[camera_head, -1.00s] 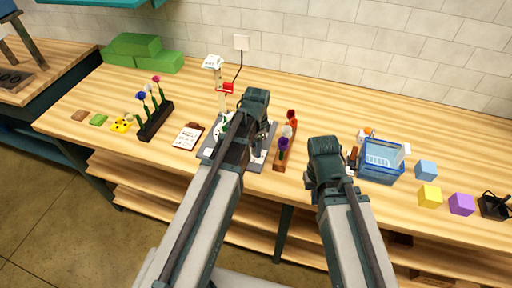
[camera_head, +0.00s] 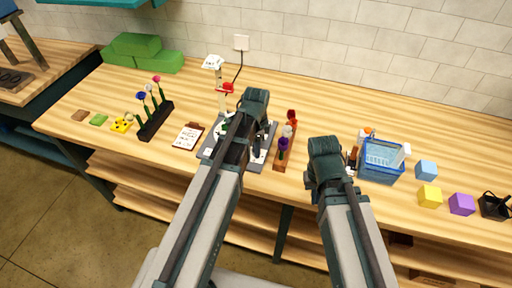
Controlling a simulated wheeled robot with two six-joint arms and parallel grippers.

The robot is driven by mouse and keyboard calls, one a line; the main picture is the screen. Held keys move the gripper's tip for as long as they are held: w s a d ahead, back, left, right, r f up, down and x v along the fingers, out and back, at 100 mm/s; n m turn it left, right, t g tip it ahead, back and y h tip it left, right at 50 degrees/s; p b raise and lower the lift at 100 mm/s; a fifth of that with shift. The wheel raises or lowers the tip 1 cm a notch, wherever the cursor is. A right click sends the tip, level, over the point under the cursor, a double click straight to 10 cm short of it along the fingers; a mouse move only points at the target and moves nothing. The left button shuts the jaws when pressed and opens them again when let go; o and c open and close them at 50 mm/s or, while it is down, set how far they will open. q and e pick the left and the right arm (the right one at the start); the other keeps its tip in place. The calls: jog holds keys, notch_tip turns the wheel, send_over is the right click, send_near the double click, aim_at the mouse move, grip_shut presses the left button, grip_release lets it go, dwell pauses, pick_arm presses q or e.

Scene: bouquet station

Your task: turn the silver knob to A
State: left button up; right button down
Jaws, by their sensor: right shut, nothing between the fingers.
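A grey station board (camera_head: 207,150) with a pale post and a red part (camera_head: 228,87) stands at mid table. My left arm crosses over it and hides much of its middle. I cannot make out the silver knob or the letter A. My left gripper (camera_head: 256,141) is low over the right part of the board, largely covered by my own arm; its fingers are not clear. My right gripper (camera_head: 348,173) is shut and empty, mostly behind my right arm, left of the blue basket.
A brown rack with flowers (camera_head: 286,150) stands between my arms. The blue basket (camera_head: 382,162), a yellow cube (camera_head: 429,197), a purple cube (camera_head: 461,204) and a blue cube (camera_head: 426,170) are at right. A clipboard (camera_head: 188,136) and a black flower rack (camera_head: 156,120) are left.

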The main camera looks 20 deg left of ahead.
pick_arm(q)
jog(key=o, duration=0.4)
jog(key=r+p, duration=1.3)
jog(key=shift+s+d+r+p, duration=0.1)
jog(key=shift+s+r+p, duration=0.1)
jog(key=shift+r+p, duration=0.2)
jog(key=s+d+f+n+b, duration=0.3)
jog(key=s, duration=0.1)
jog(key=s+d+f+n+b, duration=0.3)
jog(key=s+d, duration=0.1)
jog(key=s, duration=0.1)
jog(key=s+d+f+n+y+b, duration=0.1)
jog(key=s+d+f+n+b, duration=0.2)
jog(key=s, duration=0.2)
jog(key=shift+d+f+g+b, duration=0.15)
jog(key=shift+f+g+b, duration=0.15)
jog(key=shift+f+b, duration=0.1)
